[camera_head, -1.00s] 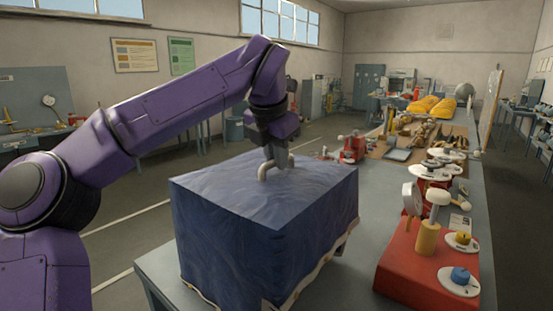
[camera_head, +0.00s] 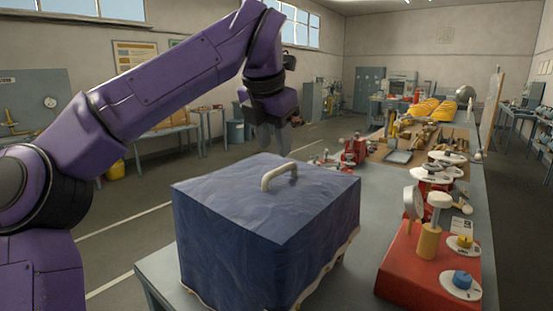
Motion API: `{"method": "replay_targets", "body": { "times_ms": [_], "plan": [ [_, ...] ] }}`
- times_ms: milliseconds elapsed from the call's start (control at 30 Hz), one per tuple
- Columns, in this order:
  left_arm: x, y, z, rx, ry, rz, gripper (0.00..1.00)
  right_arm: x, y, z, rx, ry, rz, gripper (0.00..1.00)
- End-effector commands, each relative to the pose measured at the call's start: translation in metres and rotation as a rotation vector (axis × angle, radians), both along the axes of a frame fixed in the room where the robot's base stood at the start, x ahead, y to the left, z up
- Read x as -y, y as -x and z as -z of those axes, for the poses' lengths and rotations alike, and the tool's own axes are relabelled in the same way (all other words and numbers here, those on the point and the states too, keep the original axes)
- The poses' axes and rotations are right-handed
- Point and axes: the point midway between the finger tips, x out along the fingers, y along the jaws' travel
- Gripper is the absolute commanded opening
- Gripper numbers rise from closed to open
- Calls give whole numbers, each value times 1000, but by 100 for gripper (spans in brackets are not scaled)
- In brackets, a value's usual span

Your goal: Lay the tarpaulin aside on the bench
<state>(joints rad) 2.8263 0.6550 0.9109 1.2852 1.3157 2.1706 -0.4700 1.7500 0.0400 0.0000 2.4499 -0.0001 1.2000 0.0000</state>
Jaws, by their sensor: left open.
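The blue tarpaulin (camera_head: 250,235) is draped as a box shape over something on the near left end of the bench (camera_head: 365,215). What it covers is hidden. A pale handle (camera_head: 279,174) stands up from the middle of its top. My left gripper (camera_head: 273,138) is above and just behind the handle, apart from it, open and empty. My right gripper is not in view.
A red block (camera_head: 400,265) with a gauge and yellow and blue knobs stands to the right of the tarpaulin. Red fittings (camera_head: 355,150), tools and yellow items lie further back along the bench. Bare bench top shows between tarpaulin and red block.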

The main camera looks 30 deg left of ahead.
Motion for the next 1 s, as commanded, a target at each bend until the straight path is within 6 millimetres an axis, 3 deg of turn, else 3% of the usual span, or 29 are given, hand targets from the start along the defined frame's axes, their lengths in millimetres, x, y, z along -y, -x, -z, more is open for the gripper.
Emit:
{"method": "replay_targets", "body": {
  "times_ms": [100, 300, 1000],
  "plan": [
    [4, 11, -28, 3, -2, -3, 42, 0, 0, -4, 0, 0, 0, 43],
    [7, 22, -50, 0, -1, 1, 42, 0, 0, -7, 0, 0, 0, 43],
    [7, 23, -52, -1, 0, 1, 42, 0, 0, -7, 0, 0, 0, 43]
  ]
}}
